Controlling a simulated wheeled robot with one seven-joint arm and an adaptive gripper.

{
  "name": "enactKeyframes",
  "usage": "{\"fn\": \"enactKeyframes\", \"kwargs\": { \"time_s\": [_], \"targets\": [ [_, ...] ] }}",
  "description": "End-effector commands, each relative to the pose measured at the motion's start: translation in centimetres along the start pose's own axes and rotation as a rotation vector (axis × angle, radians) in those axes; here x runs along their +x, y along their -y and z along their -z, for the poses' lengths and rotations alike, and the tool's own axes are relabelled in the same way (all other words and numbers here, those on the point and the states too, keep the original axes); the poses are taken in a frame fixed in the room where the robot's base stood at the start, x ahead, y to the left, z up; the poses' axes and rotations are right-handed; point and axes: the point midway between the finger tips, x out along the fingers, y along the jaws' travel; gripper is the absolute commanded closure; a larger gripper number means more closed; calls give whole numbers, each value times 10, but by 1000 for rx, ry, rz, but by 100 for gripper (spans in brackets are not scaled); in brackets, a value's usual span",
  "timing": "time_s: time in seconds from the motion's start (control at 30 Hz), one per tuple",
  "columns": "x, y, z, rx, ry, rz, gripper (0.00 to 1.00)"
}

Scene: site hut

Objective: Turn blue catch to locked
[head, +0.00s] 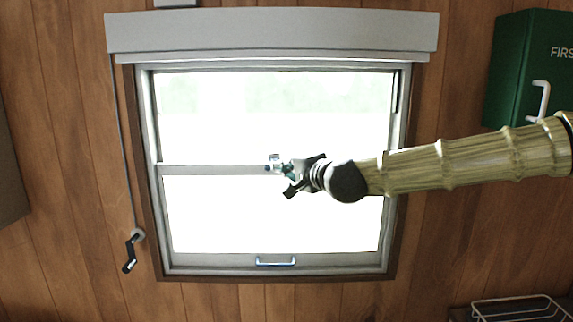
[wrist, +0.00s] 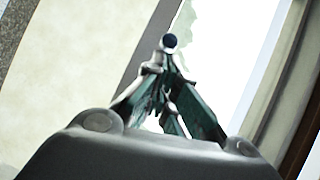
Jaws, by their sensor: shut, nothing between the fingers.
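The catch (head: 274,158) sits at the middle of the window's meeting rail. It looks small and silvery, with a dark blue knob at its end. In the wrist view the dark blue knob (wrist: 169,41) shows just beyond my fingertips, above a metal lever. My gripper (head: 288,172) reaches in from the right and is shut with nothing held. Its greenish fingers (wrist: 168,88) come together close to the catch. I cannot tell whether they touch it. The fingers and wrist hide part of the catch and the rail.
The sash window has a meeting rail (head: 215,169) and a bottom handle (head: 276,262). A blind cassette (head: 270,33) is above, with a crank (head: 130,252) at left. A green first-aid cabinet (head: 520,70) hangs at right. A wire rack (head: 518,308) stands lower right.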

Motion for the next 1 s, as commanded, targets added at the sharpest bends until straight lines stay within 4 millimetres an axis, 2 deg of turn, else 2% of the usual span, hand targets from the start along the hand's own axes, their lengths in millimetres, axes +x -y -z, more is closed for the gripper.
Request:
{"fn": "enactKeyframes", "kwargs": {
  "time_s": [1.0],
  "targets": [
    [1,1,-7,11,-90,-12,100]
  ]
}}
